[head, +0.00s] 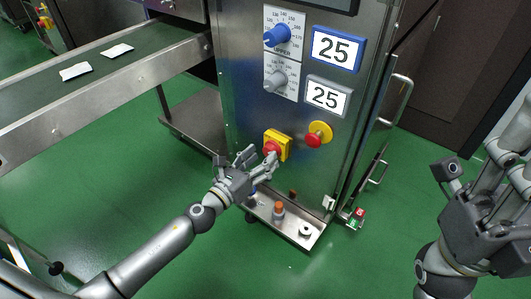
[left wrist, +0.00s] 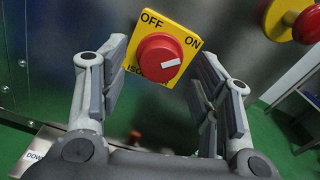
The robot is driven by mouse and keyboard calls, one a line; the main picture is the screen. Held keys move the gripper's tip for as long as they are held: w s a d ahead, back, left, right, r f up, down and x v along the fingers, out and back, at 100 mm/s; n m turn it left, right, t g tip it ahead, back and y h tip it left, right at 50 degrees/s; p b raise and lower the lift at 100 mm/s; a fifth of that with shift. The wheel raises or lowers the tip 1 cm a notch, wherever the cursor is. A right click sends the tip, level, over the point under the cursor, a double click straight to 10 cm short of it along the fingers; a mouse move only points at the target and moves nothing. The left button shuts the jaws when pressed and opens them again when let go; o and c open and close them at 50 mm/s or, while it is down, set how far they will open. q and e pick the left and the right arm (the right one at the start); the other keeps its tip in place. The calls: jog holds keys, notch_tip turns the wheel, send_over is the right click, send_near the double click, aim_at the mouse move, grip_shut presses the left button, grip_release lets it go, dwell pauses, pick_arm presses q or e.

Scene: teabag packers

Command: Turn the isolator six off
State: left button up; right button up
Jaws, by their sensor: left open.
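The isolator is a yellow plate with a red rotary knob (head: 271,147) low on the steel machine's front. In the left wrist view the red knob (left wrist: 158,58) shows a white mark pointing right, on the ON side. The plate reads OFF at upper left and ON at right; the lower label is partly hidden and no number is readable. My left gripper (head: 257,160) is open right in front of it. In the left wrist view its fingers (left wrist: 160,85) stand either side of the knob, with visible gaps. My right gripper (head: 478,155) is open and empty at far right.
A red and yellow push button (head: 318,134) sits right of the isolator. Above are a blue dial (head: 277,36), a grey dial (head: 276,80) and two displays reading 25. A ledge (head: 305,233) with small fittings lies below. A conveyor (head: 110,75) carries packets at left.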

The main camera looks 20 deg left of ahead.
pick_arm(q)
jog(key=shift+x, duration=1.25)
jog(key=c, duration=1)
jog(key=shift+c, duration=0.2)
